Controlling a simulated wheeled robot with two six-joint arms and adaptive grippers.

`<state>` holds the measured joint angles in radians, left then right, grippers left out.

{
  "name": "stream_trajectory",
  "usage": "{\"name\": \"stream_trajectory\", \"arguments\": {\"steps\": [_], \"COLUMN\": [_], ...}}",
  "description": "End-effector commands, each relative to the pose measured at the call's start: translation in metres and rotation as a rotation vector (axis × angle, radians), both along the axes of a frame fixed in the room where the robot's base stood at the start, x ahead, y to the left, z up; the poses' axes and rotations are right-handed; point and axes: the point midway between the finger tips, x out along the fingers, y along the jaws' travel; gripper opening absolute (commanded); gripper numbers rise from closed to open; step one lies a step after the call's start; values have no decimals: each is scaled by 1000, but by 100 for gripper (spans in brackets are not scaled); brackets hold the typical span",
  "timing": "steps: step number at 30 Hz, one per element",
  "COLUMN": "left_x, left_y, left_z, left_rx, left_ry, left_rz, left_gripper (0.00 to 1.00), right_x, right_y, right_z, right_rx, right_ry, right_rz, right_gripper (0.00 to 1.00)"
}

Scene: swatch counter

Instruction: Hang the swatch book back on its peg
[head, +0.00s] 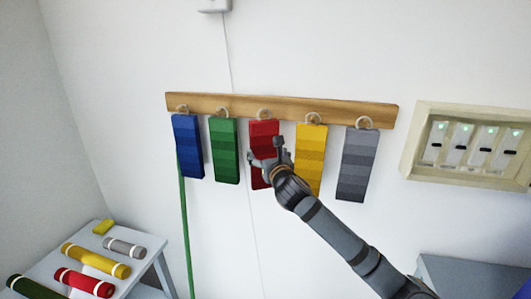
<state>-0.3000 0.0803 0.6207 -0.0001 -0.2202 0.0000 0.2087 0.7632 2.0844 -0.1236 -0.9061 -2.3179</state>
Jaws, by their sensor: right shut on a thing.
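A wooden rail (284,105) with pegs runs across the white wall. The red swatch book (262,130) is at the rail's middle, its ring (264,114) up against the rail. I cannot tell whether the ring is over the peg. My right gripper (267,152) is shut on the red book and covers part of its middle and right side. Blue (188,147), green (224,150), yellow (310,155) and grey (357,165) swatch books hang by rings on the same rail. My left gripper is not in view.
A small table (143,268) at lower left holds several coloured rolls, including a yellow roll (95,260) and a red roll (84,283). A cream-framed switch panel (410,150) is on the wall at right. A grey surface (470,272) is at lower right. A green strip (185,230) hangs below the blue book.

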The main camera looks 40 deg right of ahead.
Motion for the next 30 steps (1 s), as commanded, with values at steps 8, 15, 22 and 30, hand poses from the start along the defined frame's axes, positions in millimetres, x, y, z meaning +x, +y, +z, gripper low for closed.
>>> {"name": "stream_trajectory", "arguments": {"steps": [8,15,22,30], "left_x": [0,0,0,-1], "left_y": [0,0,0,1], "left_z": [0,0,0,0], "left_rx": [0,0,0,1], "left_ry": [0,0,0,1], "left_rz": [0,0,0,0], "left_gripper": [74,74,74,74], "right_x": [0,0,0,0], "right_y": [-2,-1,-1,-1], "right_z": [-4,-3,-2,28], "right_rx": [6,5,4,1], "right_ry": [8,7,4,-3], "right_rz": [-5,-4,-2,-2], "right_gripper": [35,100,100,100]}}
